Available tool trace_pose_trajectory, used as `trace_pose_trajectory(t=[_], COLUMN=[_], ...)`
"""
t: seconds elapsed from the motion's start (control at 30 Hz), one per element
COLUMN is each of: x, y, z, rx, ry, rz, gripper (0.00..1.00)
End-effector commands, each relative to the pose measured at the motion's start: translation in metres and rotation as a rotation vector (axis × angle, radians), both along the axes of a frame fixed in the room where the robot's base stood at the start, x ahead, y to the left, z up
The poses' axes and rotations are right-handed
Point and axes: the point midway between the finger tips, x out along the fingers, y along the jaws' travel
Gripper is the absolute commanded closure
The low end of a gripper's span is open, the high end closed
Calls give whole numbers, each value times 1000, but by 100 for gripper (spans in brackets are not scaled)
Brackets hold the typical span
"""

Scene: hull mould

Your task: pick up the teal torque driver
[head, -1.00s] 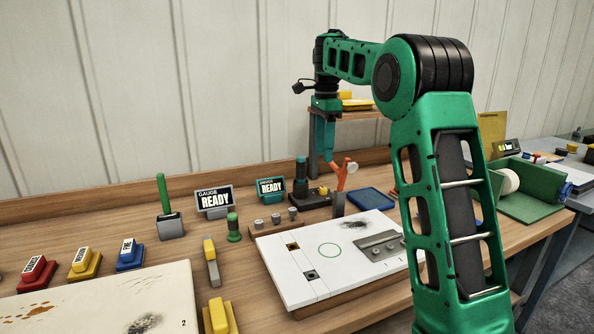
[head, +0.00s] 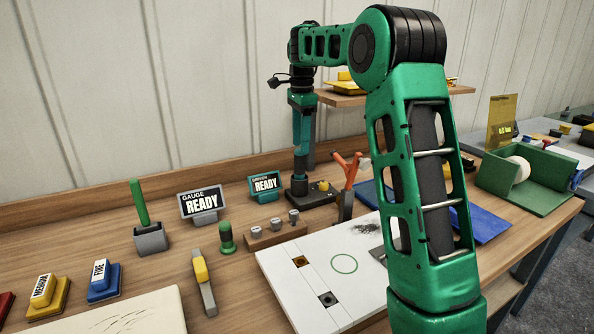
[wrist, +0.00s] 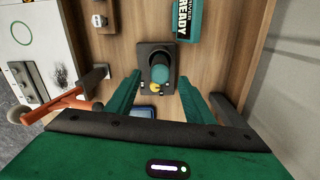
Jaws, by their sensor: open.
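The teal torque driver (wrist: 160,74) stands upright in a dark dock (wrist: 153,52) in the wrist view. I see its round teal top from above, with a small yellow part beside it. My gripper (wrist: 160,80) is open, one teal finger on each side of the driver, with gaps visible. In the head view my gripper (head: 303,145) points down over the dark dock (head: 318,197) at the back of the bench. There the fingers overlap the driver, so its outline is mostly hidden.
An orange forked tool (head: 347,168) stands close right of the dock. A teal READY sign (head: 265,186) stands to its left, and a wooden block with metal knobs (head: 276,233) in front. A white board (head: 300,290) lies nearer. A raised shelf (head: 345,98) is behind.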

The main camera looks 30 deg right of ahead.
Motion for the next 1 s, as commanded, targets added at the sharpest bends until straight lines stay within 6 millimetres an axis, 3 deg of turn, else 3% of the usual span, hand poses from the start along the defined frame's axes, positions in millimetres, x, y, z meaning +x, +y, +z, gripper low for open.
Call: trace_pose_trajectory(t=[0.23,0.5,0.83,0.87,1.0], x=[0,2,3,3,3], y=[1,4,4,4,4], z=[-17,-53,-60,-60,-60], rx=[0,0,0,0,0], ry=[1,1,-1,-1,-1], rz=[-1,-1,0,0,0], gripper=[52,52,52,54,88])
